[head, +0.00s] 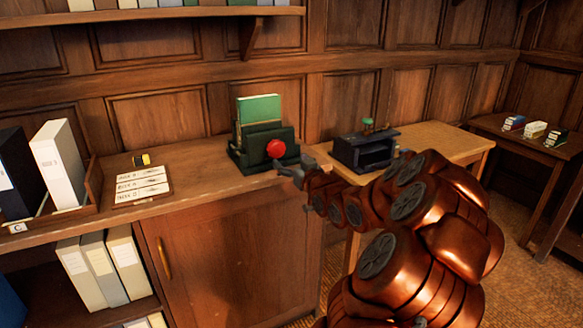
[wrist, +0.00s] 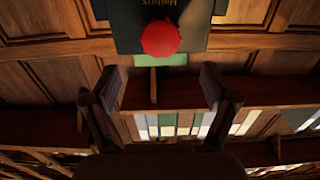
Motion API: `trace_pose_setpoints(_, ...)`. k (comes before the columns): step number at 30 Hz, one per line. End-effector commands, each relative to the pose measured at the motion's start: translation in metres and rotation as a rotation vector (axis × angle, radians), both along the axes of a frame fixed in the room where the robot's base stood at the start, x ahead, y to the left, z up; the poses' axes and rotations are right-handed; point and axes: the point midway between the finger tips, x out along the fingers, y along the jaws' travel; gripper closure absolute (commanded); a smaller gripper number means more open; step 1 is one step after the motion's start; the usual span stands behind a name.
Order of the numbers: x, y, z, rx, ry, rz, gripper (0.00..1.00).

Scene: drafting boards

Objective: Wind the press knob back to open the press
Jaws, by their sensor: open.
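The press (head: 248,153) is a dark green stand on the wooden counter with a green book (head: 260,108) upright in it. Its round red knob (head: 276,149) faces the front. My gripper (head: 293,169) is open, just in front of the press and slightly below and right of the knob in the head view. In the wrist view the knob (wrist: 160,39) shows at the top, against a dark panel with upside-down lettering. It lies beyond my spread fingertips (wrist: 154,84), with nothing between them. The knob appears clear of both fingers. The knob's shaft is hidden.
A dark box-shaped device (head: 365,152) with a green top part stands on the lighter table at right, behind my arm. A label board (head: 142,186) and a binder rack (head: 95,190) lie left on the counter. The counter between board and press is clear.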

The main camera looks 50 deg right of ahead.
Motion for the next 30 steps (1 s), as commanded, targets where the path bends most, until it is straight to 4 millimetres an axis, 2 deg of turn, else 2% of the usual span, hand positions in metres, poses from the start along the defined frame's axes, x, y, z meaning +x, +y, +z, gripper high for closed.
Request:
trace_pose_setpoints(21, 0.079, -0.025, 0.000, 0.001, 0.005, 0.003, 0.15)
trace_pose_setpoints(30, 0.097, -0.033, 0.000, -0.001, 0.004, 0.000, 0.15)
